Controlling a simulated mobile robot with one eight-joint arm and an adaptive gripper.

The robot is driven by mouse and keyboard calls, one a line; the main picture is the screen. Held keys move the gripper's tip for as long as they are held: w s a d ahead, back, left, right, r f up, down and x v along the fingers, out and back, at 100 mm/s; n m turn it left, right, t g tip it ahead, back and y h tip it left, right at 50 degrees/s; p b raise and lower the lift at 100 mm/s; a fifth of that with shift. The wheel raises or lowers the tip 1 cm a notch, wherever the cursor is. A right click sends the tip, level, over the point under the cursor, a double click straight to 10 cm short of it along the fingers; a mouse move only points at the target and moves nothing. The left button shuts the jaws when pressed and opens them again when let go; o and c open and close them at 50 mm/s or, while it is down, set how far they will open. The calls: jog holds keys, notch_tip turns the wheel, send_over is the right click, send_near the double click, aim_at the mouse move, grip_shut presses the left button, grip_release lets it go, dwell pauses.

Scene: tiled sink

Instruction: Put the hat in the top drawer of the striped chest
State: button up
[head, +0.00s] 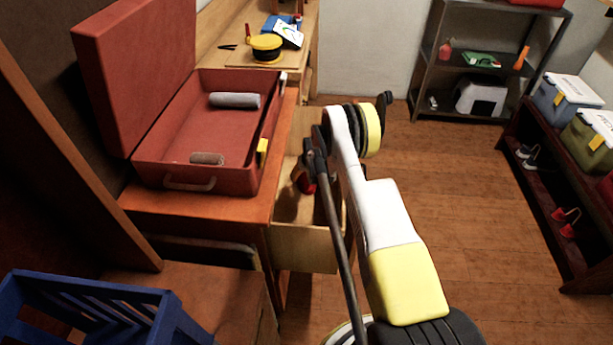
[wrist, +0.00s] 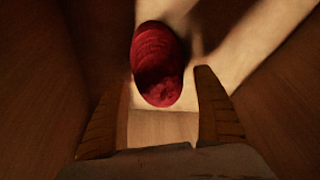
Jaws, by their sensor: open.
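A red, rounded, ribbed thing (wrist: 157,60), which looks like the hat, is in the wrist view between and beyond my fingertips. It also shows as a small red patch (head: 308,186) in the head view, inside the open drawer, partly hidden by my arm. My gripper (wrist: 164,76) is open, its two fingers on either side of the red thing with gaps visible. The pulled-out wooden drawer (head: 303,248) belongs to the orange-brown chest (head: 240,208) under the red toolbox. I cannot make out stripes on it. Whether the red thing rests on the drawer floor is unclear.
An open red toolbox (head: 205,120) stands on the chest top. A blue crate (head: 95,290) is at the lower left. A desk with a yellow spool (head: 267,47) is behind. Shelves line the back and right. The floor (head: 450,180) to the right is clear.

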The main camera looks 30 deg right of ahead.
jog(key=d+p+v, duration=0.1)
jog(key=p+v, duration=0.3)
jog(key=v, duration=0.8)
jog(key=shift+a+r, duration=0.35)
jog(key=shift+a, duration=0.1)
